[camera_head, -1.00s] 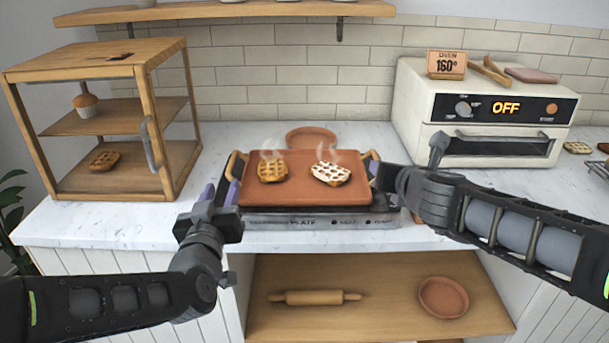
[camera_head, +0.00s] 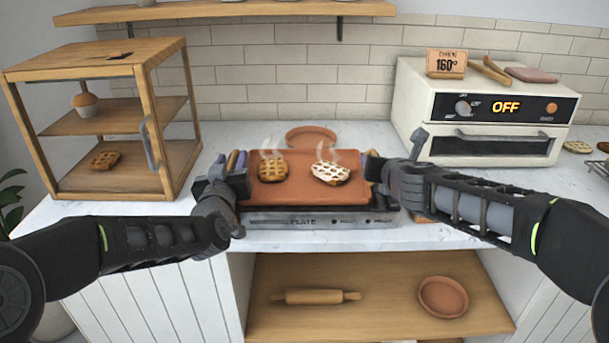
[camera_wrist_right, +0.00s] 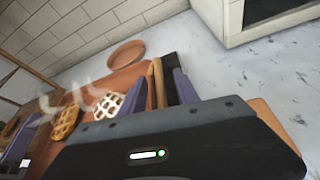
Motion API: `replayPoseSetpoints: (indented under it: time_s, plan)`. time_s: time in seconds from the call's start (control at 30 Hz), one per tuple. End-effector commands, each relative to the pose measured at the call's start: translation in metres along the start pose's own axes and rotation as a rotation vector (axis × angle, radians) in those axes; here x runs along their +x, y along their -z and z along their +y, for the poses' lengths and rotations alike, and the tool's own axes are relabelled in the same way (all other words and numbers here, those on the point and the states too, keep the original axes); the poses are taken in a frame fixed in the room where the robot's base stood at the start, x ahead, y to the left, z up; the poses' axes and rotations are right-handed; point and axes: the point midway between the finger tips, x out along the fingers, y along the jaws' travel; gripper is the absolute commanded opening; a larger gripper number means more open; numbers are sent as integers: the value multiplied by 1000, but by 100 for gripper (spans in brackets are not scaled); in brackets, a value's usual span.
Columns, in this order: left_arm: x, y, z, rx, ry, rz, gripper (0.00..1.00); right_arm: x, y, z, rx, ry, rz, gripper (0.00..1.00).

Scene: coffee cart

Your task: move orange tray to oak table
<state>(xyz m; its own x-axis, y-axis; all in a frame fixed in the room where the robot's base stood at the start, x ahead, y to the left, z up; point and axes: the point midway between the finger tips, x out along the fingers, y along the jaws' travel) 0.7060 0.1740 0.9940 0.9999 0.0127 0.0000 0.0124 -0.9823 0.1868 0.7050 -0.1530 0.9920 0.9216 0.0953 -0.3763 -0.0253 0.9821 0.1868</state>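The orange tray (camera_head: 308,190) lies flat on the hot plate (camera_head: 318,220), carrying two steaming waffle-like pastries, one golden (camera_head: 273,168) and one with white icing (camera_head: 330,173). My left gripper (camera_head: 232,165) is at the tray's left handle, its purple-padded fingers apart on either side of it. My right gripper (camera_wrist_right: 160,88) is at the right handle (camera_wrist_right: 154,80), which shows between its spread fingers in the right wrist view. Whether the pads touch the handles is unclear. I see no table that I can identify as the oak table.
A wooden display case (camera_head: 140,75) stands close at left. A white oven (camera_head: 480,115) reading OFF stands at right. A round terracotta plate (camera_head: 311,135) lies behind the tray. Below, an open wooden shelf (camera_head: 380,275) holds a rolling pin (camera_head: 315,297) and another plate (camera_head: 443,297).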

Motion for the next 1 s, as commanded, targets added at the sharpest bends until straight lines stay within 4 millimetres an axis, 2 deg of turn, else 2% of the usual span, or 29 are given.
replayPoseSetpoints:
  time_s: [0.2,0.67,1.0]
  plan:
    - [0,0,0,0,0,0,38,0,0,0,0,0,0,37]
    - [0,-1,-1,0,1,-1,0,0,0,-1,0,2,0,0]
    - [0,-1,-2,1,4,-2,0,0,0,-3,0,6,0,0]
